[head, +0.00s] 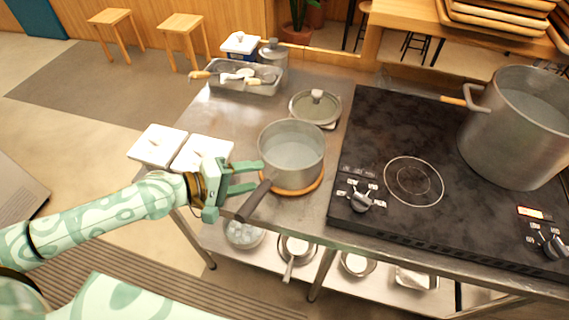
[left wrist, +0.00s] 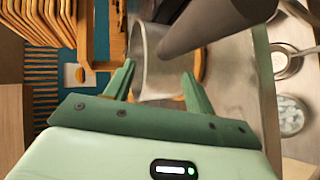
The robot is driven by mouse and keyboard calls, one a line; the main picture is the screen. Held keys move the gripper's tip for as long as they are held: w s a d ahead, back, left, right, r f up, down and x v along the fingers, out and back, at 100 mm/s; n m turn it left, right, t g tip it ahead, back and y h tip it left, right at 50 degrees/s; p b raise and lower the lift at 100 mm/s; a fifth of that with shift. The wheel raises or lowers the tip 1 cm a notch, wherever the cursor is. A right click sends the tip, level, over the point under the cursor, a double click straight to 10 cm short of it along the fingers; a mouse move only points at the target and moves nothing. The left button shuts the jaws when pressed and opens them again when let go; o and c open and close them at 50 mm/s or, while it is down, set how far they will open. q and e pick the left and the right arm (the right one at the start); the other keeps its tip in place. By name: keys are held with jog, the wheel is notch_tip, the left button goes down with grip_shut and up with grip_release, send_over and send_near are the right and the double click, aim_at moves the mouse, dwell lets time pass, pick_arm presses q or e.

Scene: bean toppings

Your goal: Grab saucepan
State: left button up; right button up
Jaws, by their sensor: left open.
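The saucepan (head: 291,158) is a grey metal pot standing upright on a round wooden trivet (head: 300,191) on the steel counter, left of the stove. Its dark handle (head: 255,201) points toward the front left. My left gripper (head: 258,178) is open and empty, just left of the saucepan's side and behind the handle. In the left wrist view, the saucepan (left wrist: 150,75) lies beyond my two green fingers (left wrist: 158,84), and the dark handle (left wrist: 200,25) crosses the upper part. I cannot tell whether a finger touches the pan. My right gripper is not in view.
A lidded pan (head: 315,108) stands behind the saucepan. White boxes (head: 158,146) sit at the counter's left edge, near my left arm. A utensil tray (head: 240,82) is at the back. The black stove (head: 400,140) holds a large pot (head: 515,130). A lower shelf holds more pans.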

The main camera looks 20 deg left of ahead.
aim_at(275, 172)
pick_arm(q)
jog(key=x, duration=0.5)
jog(key=shift+r, duration=0.15)
jog(key=shift+s+a, duration=0.1)
jog(key=shift+a, duration=0.05)
grip_shut()
jog(key=shift+s+f, duration=0.15)
jog(key=shift+f, duration=0.15)
dwell(0.6)
jog(key=shift+r, duration=0.2)
